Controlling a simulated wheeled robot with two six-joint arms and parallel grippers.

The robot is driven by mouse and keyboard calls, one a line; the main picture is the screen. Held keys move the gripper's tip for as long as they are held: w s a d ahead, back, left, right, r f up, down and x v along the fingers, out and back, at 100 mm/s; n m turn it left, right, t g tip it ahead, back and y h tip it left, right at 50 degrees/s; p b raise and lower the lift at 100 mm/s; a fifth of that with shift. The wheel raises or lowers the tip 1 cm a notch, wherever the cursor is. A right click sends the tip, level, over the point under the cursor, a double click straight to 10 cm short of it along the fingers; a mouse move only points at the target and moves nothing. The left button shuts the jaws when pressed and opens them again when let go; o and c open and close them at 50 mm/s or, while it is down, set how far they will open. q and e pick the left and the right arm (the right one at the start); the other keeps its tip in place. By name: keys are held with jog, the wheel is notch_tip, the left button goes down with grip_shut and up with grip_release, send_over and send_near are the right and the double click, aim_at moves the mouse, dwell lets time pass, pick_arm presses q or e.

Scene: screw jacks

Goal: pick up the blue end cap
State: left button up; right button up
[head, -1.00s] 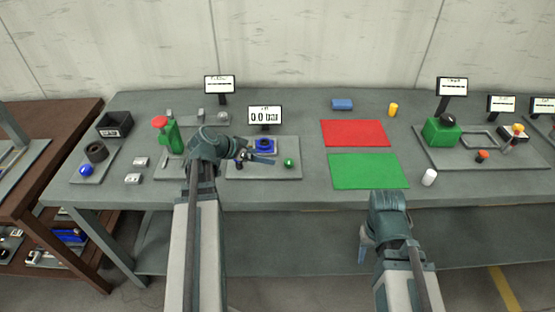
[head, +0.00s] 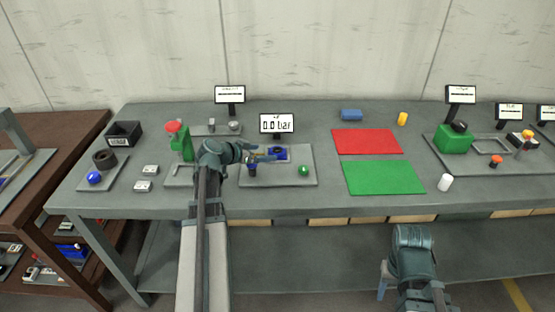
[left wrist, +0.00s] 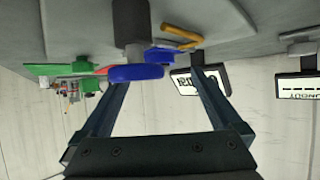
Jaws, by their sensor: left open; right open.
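In the left wrist view a round blue cap (left wrist: 136,73) sits on the end of a dark grey cylinder (left wrist: 130,25). In the head view the dark blue piece (head: 252,169) stands on the left part of a grey plate (head: 280,180), beside my left gripper (head: 266,154), which partly covers that area. My right gripper (head: 383,280) is open, low in front of the bench, away from the objects.
A green press with a red top (head: 180,140) stands left of my arm. Red (head: 367,141) and green mats (head: 384,177) lie bare to the right.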

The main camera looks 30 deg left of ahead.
aim_at(276, 150)
pick_arm(q)
jog(key=shift+x, duration=0.8)
jog(key=shift+w+d, duration=0.1)
jog(key=x, duration=0.1)
jog(key=b+x, duration=0.1)
jog(key=x, duration=0.1)
jog(key=b+x, duration=0.1)
jog(key=x, duration=0.1)
jog(key=shift+w+d+r, duration=0.1)
jog(key=shift+w+r, duration=0.1)
jog(key=shift+r, duration=0.05)
jog(key=shift+s+r, duration=0.1)
jog(key=shift+c, duration=0.5)
grip_shut()
